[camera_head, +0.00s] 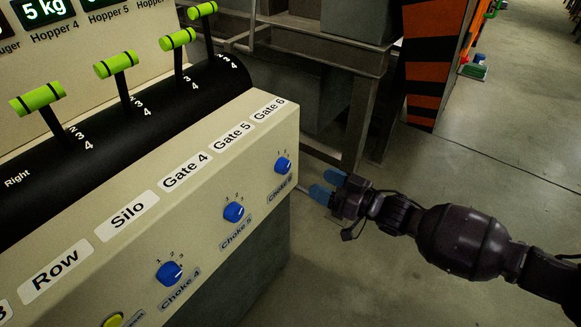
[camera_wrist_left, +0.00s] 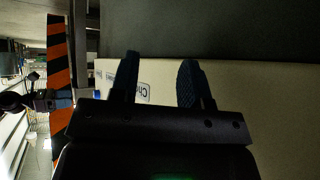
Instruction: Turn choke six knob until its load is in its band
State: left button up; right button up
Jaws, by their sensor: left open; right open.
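The choke six knob (camera_head: 283,165) is a blue round knob with a pale pointer mark, low on the cream panel's right end. Small numbers surround it, and its Choke 6 label (camera_head: 280,188) sits below. My right gripper (camera_head: 322,187) has blue fingers, open and empty, to the right of the knob and apart from it. My left gripper (camera_wrist_left: 158,64) is outside the head view; in the left wrist view its dark fingers are open in front of the cream panel (camera_wrist_left: 230,90), with a partly hidden label (camera_wrist_left: 144,92) between them. The load display for choke six is out of view.
Choke 5 knob (camera_head: 234,211) and Choke 4 knob (camera_head: 169,273) are farther left. Green-handled levers (camera_head: 178,39) stand above on a black curved housing.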

aim_at(287, 167)
jog(key=x, duration=0.4)
jog(key=b+x, duration=0.1)
jog(key=x, duration=0.1)
jog(key=shift+f, duration=0.3)
jog(key=shift+x, duration=1.1)
jog(key=shift+w+a+b, duration=0.2)
jog(key=shift+a+b, duration=0.05)
jog(key=shift+b, duration=0.05)
jog(key=shift+w+a+r, duration=0.2)
jog(key=shift+a, duration=0.2)
pick_arm(q)
jog(key=shift+w+d+f, duration=0.15)
jog(key=shift+w+f, duration=0.05)
jog(key=shift+f, duration=0.25)
pick_arm(e)
jog(key=c, duration=0.9)
pick_arm(q)
jog(key=shift+s+f, duration=0.1)
jog(key=shift+f, duration=0.05)
